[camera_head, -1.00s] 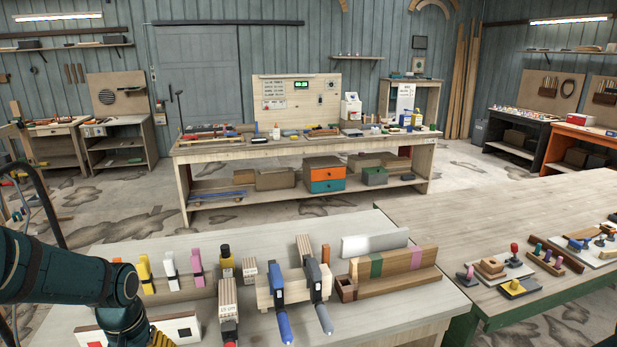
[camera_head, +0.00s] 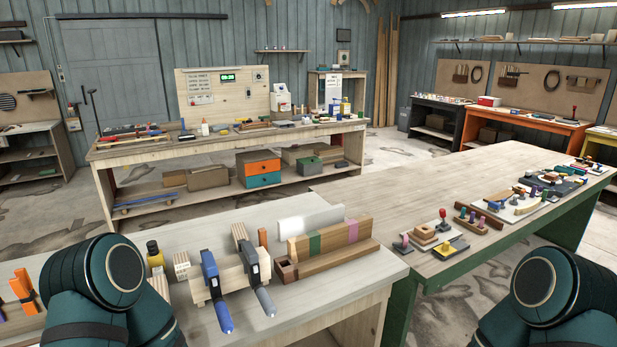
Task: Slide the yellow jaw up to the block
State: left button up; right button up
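A small flat yellow piece (camera_head: 455,250) with darker parts, possibly the yellow jaw, sits at the front of a light board on the long right bench. A small wooden block (camera_head: 421,234) sits on the same board, left of and behind the yellow piece. A gap seems to lie between them, but they are too small to be sure. A pink knob and a red knob stand beside the block. Both my arms show at the bottom of the view, but neither gripper is in view.
The near left bench (camera_head: 350,287) holds blue and grey clamps (camera_head: 213,280) and a striped wooden piece (camera_head: 335,240). The long right bench (camera_head: 400,196) has clear wood behind its fixtures. Several more fixtures (camera_head: 545,185) stand further along it.

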aim_at(156, 257)
jog(key=u, duration=1.15)
jog(key=k+j+z, duration=0.1)
jog(key=j+z, duration=0.2)
jog(key=k+j+z, duration=0.15)
jog(key=j+z, duration=0.15)
